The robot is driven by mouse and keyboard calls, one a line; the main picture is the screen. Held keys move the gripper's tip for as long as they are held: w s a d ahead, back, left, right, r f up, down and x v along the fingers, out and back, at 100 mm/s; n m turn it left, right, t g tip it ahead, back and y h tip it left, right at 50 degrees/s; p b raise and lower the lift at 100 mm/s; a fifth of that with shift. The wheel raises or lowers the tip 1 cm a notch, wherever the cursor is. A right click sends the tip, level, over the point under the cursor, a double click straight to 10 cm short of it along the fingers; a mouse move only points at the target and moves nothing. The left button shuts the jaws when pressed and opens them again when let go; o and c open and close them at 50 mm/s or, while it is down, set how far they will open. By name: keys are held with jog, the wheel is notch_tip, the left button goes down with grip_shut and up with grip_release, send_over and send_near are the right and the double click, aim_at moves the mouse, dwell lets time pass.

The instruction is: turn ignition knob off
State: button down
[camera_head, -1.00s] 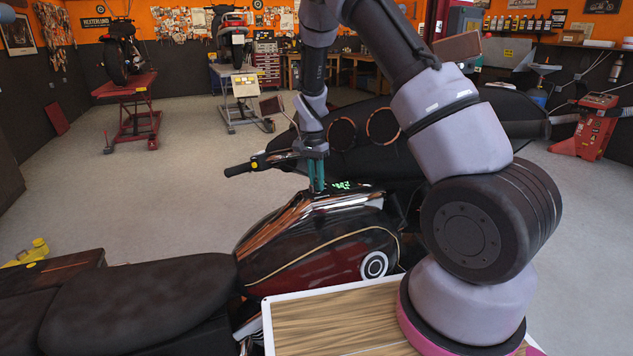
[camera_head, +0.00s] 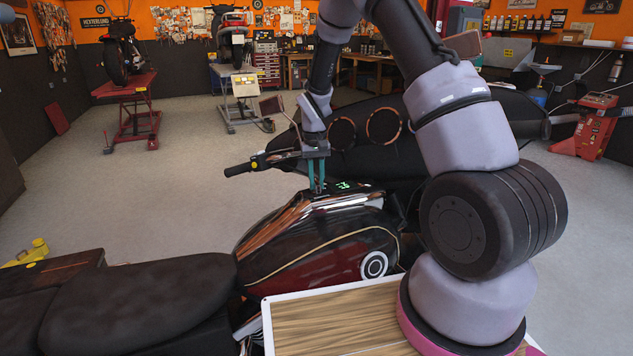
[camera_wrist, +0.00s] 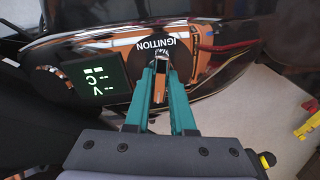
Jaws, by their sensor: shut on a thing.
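The ignition knob (camera_wrist: 161,75) shows in the wrist view as a small raised piece between my fingertips, on a round dark dial (camera_wrist: 155,60) marked IGNITION. The lettering appears upside down there. My gripper (camera_wrist: 166,82) comes down on it from above, with teal fingers shut on the knob, which they partly hide. In the head view my gripper (camera_head: 317,188) is at the top of the motorcycle's dark red and black tank (camera_head: 320,245). The knob itself is hidden there. A lit green display (camera_wrist: 95,82) sits beside the dial; it also shows in the head view (camera_head: 343,185).
The handlebar (camera_head: 245,168) lies just left of my gripper, and the black front fairing (camera_head: 375,150) is behind it. The black seat (camera_head: 150,300) is at lower left. Other motorcycles stand on lifts (camera_head: 135,115) at the back. Open floor lies to the left.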

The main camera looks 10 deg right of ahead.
aim_at(316, 181)
jog(key=shift+n, duration=1.3)
jog(key=c, duration=0.8)
grip_release()
jog(key=shift+o, duration=0.2)
notch_tip(316, 181, up, 11)
jog(key=shift+w, duration=0.3)
